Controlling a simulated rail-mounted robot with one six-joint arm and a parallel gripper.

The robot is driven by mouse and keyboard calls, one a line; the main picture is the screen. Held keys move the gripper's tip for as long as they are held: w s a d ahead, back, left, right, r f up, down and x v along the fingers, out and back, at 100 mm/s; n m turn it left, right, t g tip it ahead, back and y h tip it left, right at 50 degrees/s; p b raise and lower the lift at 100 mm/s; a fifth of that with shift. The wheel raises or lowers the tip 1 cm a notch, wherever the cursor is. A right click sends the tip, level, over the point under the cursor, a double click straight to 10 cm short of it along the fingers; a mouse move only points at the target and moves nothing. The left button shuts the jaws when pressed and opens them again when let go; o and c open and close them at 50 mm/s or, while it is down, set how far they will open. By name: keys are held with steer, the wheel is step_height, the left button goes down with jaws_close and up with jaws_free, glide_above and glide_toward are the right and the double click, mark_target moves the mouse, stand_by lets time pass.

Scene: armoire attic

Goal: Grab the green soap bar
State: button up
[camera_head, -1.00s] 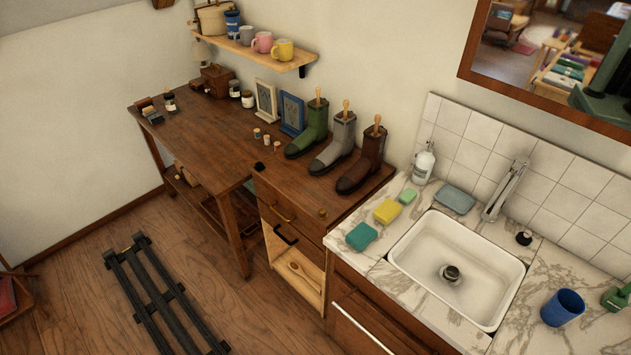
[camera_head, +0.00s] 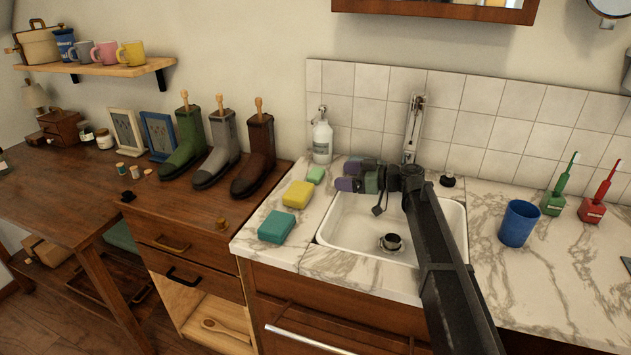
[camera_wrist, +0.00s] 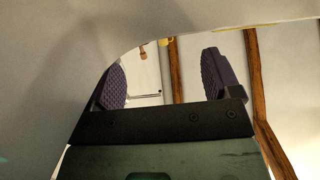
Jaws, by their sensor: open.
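The small light-green soap bar (camera_head: 316,175) lies on the marble counter at the back left of the sink, below the white pump bottle (camera_head: 322,140). My gripper (camera_head: 347,175) is over the sink's back-left edge, just right of the soap bar, with its purple pads toward the left. In the wrist view my gripper (camera_wrist: 168,78) shows two purple textured pads well apart with nothing between them. The soap bar is not visible in the wrist view.
A yellow sponge (camera_head: 298,194) and a teal sponge (camera_head: 276,226) lie in front of the soap bar. The white sink (camera_head: 336,230), faucet (camera_head: 413,130) and blue cup (camera_head: 518,222) are to the right. Boots (camera_head: 255,155) stand on the wooden cabinet to the left.

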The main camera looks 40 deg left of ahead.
mark_target(319, 172)
steer(key=x, duration=0.7)
steer(key=shift+w+a+b, duration=0.1)
steer(key=shift+a+b, duration=0.2)
steer(key=shift+a, duration=0.15)
steer(key=shift+r, duration=0.1)
steer(key=c, duration=0.7)
steer(key=shift+r+p, duration=0.5)
steer(key=shift+p, duration=0.05)
step_height(319, 172, up, 3)
steer(key=p, duration=0.3)
steer(key=shift+r, duration=0.15)
steer(key=f+v, duration=0.1)
steer(key=v, duration=0.5)
steer(key=f+v, duration=0.1)
steer(key=v, duration=0.5)
steer(key=f+v, duration=0.1)
steer(key=v, duration=0.5)
steer(key=shift+d+f+b, duration=0.15)
steer(key=shift+d+b, duration=0.05)
steer(key=shift+b, duration=0.1)
